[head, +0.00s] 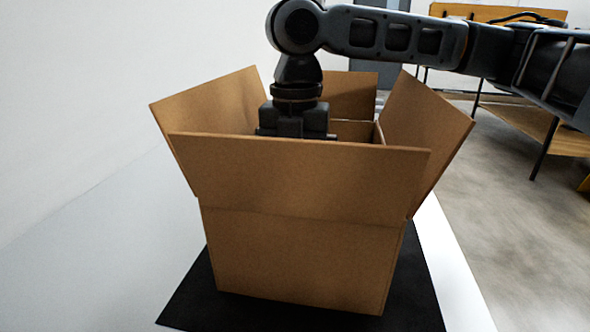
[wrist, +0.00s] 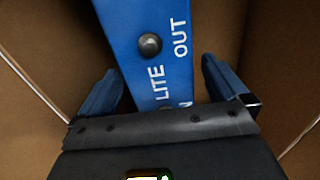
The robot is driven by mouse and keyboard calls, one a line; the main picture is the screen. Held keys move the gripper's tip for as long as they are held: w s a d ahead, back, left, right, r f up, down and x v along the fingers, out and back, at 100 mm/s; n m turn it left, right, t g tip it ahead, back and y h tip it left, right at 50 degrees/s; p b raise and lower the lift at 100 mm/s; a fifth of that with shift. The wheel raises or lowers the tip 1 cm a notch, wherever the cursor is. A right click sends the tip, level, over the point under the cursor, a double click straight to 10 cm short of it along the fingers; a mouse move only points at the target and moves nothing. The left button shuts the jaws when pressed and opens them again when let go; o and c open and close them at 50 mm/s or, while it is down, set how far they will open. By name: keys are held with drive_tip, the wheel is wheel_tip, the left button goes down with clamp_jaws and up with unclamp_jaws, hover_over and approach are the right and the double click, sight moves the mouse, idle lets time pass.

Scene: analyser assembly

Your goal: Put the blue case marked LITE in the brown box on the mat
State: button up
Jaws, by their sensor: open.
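The brown box (head: 300,250) stands open on the black mat (head: 200,300), its flaps spread outward. My gripper reaches down into it from above, and its fingers are hidden behind the front flap in the head view. In the wrist view my gripper (wrist: 175,90) is open, with one blue-grey finger on each side of the blue case (wrist: 152,45). The case shows white lettering, LITE and OUT, and a round dark knob. It lies inside the box, between the fingers, with gaps visible beside it. Whether its underside rests on the box floor cannot be told.
The brown inner walls of the box (wrist: 40,40) surround my gripper closely. The white table (head: 90,250) is bare to the left of the mat. A wooden-topped bench (head: 520,122) stands behind at the right, beyond open floor (head: 490,200).

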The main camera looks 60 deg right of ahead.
wheel_tip(320, 180, up, 12)
drive_tip(key=p, duration=1.1)
drive_tip(key=shift+p, duration=0.4)
idle(1.0)
